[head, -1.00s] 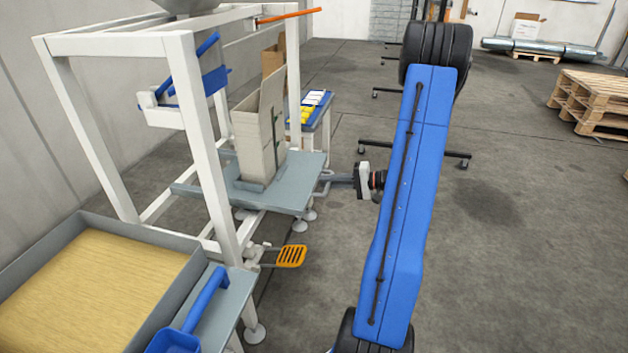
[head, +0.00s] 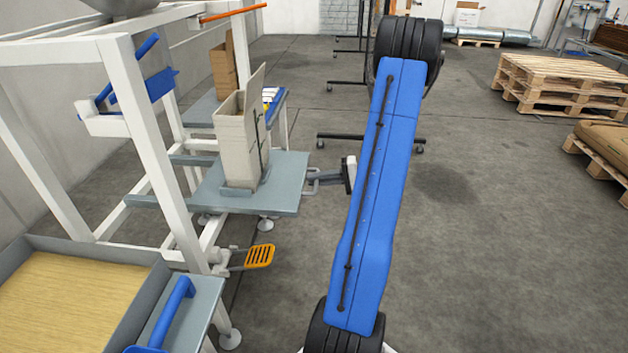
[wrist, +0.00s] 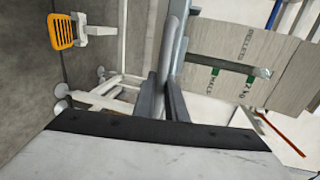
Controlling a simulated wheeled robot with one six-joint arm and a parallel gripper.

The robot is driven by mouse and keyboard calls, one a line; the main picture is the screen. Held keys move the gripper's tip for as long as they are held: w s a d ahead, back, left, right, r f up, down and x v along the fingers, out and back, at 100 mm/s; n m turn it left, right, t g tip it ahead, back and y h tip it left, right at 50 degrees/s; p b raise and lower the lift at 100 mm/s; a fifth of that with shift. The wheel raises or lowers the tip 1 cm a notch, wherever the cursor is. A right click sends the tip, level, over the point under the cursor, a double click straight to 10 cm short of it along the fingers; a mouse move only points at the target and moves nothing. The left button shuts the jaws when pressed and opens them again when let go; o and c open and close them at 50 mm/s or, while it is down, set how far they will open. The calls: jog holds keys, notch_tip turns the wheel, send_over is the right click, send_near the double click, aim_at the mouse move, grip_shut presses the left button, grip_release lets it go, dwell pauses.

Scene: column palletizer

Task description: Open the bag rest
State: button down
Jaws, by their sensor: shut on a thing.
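The bag rest is a flat grey platform (head: 285,190) on the side of the white frame, with a bar handle (head: 314,174) at its right edge. A beige bag (head: 238,145) stands upright on it; its printed side (wrist: 228,65) shows in the wrist view. My gripper (head: 332,177) is shut on the handle, right of the platform, partly hidden behind my blue arm link. In the wrist view, my dark fingers (wrist: 165,95) are on either side of a grey bar.
The white frame (head: 150,130) stands left of the rest. An orange pedal (head: 260,256) sits low in front. A tray of grain (head: 75,300) is at lower left. Open floor lies right, with wooden pallets (head: 560,85) farther off.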

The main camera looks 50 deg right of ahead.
jog(key=c, duration=1.8)
grip_release()
jog(key=v, duration=1.7)
jog(key=shift+s, duration=0.2)
jog(key=shift+d, duration=0.1)
